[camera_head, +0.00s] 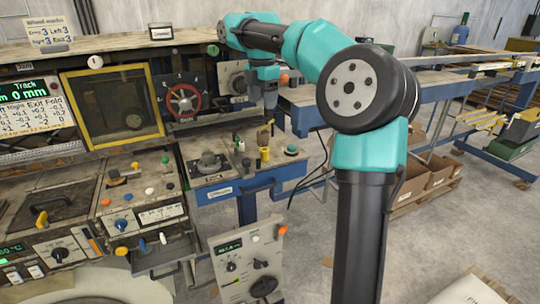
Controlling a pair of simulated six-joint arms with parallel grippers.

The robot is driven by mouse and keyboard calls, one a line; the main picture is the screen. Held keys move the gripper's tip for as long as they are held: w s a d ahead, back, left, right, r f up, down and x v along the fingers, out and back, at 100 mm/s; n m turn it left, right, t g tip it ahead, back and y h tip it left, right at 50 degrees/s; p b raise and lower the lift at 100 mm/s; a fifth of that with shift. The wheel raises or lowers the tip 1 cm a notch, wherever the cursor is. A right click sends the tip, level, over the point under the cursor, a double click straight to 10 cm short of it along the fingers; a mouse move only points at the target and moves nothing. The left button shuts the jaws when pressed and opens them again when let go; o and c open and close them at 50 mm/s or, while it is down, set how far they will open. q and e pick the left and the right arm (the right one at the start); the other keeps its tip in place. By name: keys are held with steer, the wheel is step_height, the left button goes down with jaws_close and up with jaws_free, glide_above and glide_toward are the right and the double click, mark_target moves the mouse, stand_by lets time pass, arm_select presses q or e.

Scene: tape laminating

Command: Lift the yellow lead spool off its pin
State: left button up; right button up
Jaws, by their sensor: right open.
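A small yellow spool (264,154) stands upright on the worn bench section in the middle of the picture. A brass-coloured part (264,135) rises just behind it; the pin itself cannot be made out. My right gripper (270,108) points down above and slightly behind the spool in the picture, apart from it. It is open, with nothing visible between its fingers. Its fingertips are small and dark against the bench. My left gripper is not in view.
A green-topped knob (291,150) stands right of the spool, and a dark round knob (208,161) is to its left. A red handwheel (184,99) and a yellow-framed window (113,106) are farther left. A control box (249,262) stands in front.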

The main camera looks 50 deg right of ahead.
glide_toward(264, 151)
steer(key=f, duration=0.3)
steer(key=w+f, duration=0.1)
steer(key=f, duration=0.1)
steer(key=shift+d+f, duration=0.15)
steer(key=shift+d, duration=0.1)
stand_by(0.4)
steer(key=shift+s+d+f, duration=0.1)
steer(key=shift+d+f, duration=0.05)
steer(key=shift+f, duration=1.15)
steer(key=shift+d+f, duration=0.1)
steer(key=shift+f, duration=1.2)
steer(key=c, duration=1)
steer(key=shift+r, duration=0.1)
step_height(264, 151, up, 10)
steer(key=shift+f, duration=0.1)
